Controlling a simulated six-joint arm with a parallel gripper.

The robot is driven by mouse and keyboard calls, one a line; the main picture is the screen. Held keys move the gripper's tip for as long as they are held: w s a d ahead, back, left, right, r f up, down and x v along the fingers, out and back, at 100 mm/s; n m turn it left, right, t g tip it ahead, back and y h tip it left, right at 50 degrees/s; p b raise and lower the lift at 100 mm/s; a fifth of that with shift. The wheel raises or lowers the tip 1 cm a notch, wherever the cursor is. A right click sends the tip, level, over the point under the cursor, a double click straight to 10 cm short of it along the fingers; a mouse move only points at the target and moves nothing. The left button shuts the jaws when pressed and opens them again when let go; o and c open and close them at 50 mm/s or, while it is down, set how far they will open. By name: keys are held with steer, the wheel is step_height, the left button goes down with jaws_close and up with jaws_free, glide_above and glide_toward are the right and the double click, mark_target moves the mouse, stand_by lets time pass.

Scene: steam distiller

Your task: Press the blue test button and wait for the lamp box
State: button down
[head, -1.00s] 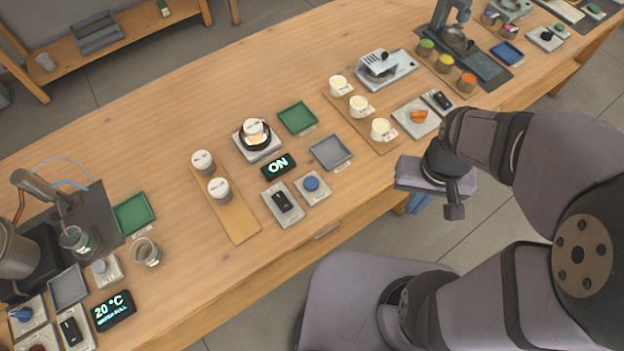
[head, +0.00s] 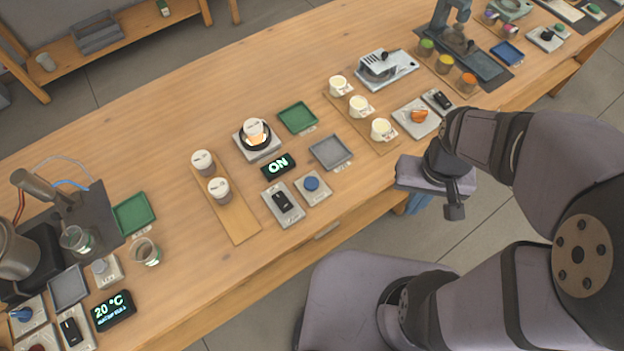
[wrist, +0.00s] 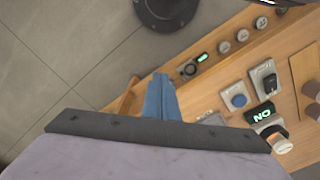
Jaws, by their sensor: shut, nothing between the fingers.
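The blue button (head: 312,184) sits on a small grey plate near the front edge of the table; it also shows in the wrist view (wrist: 238,100). Beside it is a black rocker switch (head: 283,201) on its own plate. My gripper (wrist: 160,97) has blue fingers, shut and empty, off the table's front edge. It is to the right of the button in the head view and apart from it.
A grey tray (head: 330,152) and a green tray (head: 298,117) lie behind the button. Cups stand on wooden boards to either side. A second blue knob (head: 21,314) and a display reading "20 °C" (head: 113,310) are at the far left.

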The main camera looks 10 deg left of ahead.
steer(key=shift+r, duration=0.15)
steer(key=s+a+r+g+p, duration=0.2)
steer(key=s+r+g+p, duration=0.15)
steer(key=s+p, duration=0.55)
steer(key=a+m+g+y+p, duration=0.35)
steer(key=a+m+p, duration=0.2)
steer(key=a, duration=0.45)
steer(key=w+a+f+m+t+y, duration=0.1)
steer(key=w+a+m+t+y, duration=0.3)
steer(key=w, duration=1.1)
steer(key=a+t+y, duration=0.1)
steer(key=a+t, duration=0.2)
steer(key=a, duration=0.2)
steer(key=shift+w+t+y+p, duration=0.2)
steer(key=shift+t+y+p, duration=0.1)
steer(key=shift+y+p, duration=0.1)
